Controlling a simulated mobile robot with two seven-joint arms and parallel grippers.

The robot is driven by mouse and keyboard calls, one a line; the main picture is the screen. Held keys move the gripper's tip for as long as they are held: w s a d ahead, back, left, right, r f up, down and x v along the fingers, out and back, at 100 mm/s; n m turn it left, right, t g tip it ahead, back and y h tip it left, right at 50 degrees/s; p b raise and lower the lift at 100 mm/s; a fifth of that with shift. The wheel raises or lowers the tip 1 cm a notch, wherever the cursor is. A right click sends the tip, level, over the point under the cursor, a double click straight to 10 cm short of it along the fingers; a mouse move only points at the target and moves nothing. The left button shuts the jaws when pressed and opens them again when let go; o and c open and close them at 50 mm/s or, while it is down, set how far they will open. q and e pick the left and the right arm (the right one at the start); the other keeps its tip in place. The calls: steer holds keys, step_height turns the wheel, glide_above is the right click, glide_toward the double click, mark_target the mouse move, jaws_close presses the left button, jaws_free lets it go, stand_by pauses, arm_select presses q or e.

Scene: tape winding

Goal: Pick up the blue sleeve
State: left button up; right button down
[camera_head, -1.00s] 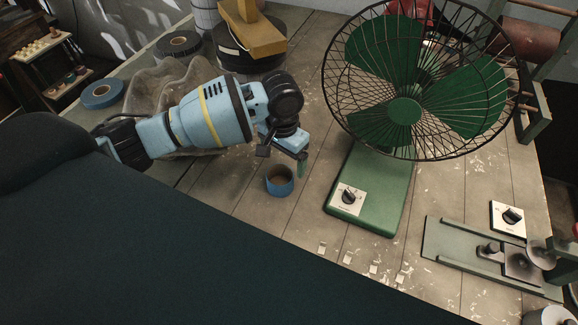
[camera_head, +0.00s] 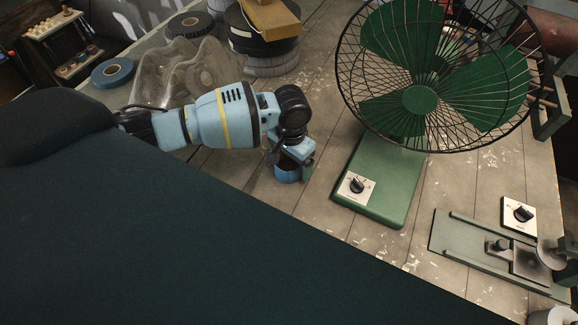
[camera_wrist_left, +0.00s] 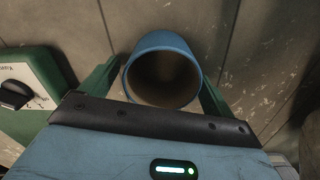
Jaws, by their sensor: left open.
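The blue sleeve (camera_head: 287,175) is a short open tube standing on the wooden bench, left of the green fan's base. My left gripper (camera_head: 294,160) is above it and hides part of its top. In the left wrist view I look down into the sleeve's open end, with its blue outer wall (camera_wrist_left: 163,41) towards the top. The green fingers of my left gripper (camera_wrist_left: 160,74) are open, one on each side of the sleeve. I cannot tell whether either finger touches it. My right gripper is not in view.
The green fan (camera_head: 385,185) stands close to the right of the sleeve. A crumpled translucent sheet (camera_head: 172,78), a blue tape roll (camera_head: 112,72) and dark rolls (camera_head: 190,25) lie at the back left. A green metal fixture (camera_head: 470,250) is at the front right.

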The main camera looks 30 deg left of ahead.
arm_select(q)
steer(key=shift+f, duration=0.3)
steer(key=shift+c, duration=0.3)
steer(key=c, duration=1)
